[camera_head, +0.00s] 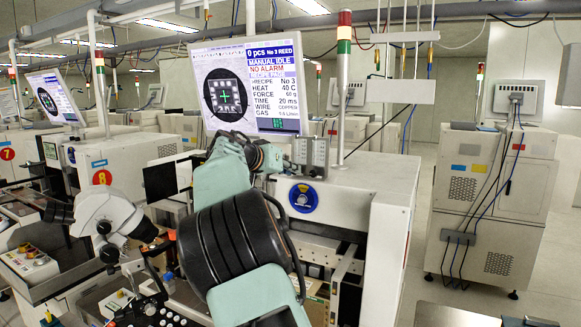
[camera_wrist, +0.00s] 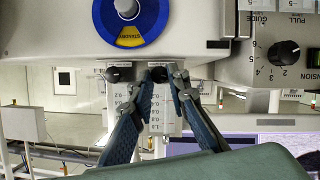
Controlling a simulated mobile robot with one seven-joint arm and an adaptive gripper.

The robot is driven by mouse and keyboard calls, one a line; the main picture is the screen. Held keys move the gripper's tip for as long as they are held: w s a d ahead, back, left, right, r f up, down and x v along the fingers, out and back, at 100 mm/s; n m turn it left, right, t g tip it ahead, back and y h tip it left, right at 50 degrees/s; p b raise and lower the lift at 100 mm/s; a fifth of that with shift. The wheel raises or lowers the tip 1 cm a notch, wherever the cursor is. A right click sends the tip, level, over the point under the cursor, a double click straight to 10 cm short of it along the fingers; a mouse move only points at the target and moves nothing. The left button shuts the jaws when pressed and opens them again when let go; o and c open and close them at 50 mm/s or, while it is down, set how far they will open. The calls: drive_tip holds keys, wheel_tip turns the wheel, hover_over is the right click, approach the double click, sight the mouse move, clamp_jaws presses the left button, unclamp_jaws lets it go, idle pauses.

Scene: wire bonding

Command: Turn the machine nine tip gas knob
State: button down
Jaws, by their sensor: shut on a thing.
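In the wrist view, a small black knob (camera_wrist: 158,74) sits at the end of a white scaled flow gauge (camera_wrist: 164,110) on the machine's front. My gripper (camera_wrist: 157,82) has one finger on each side of this knob and is shut on it. A second black knob (camera_wrist: 120,73) sits just left of it, outside the fingers. The knobs are too small to tell there.
A blue disc with a yellow label (camera_wrist: 130,18) is close to the knobs. A dial marked TENSION (camera_wrist: 284,53) is at the right. In the head view, a monitor (camera_head: 251,85) stands behind my gripper, and a microscope (camera_head: 108,220) is at the left. Floor shows at the right.

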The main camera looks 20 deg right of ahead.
drive_tip(key=shift+a+r+n+h+p, duration=0.1)
drive_tip(key=shift+n+h+p, duration=0.25)
drive_tip(key=shift+n, duration=0.25)
drive_tip(key=shift+w+g, duration=0.1)
drive_tip(key=shift+g, duration=0.2)
drive_tip(key=c, duration=1.8)
unclamp_jaws()
drive_tip(key=shift+c, duration=0.2)
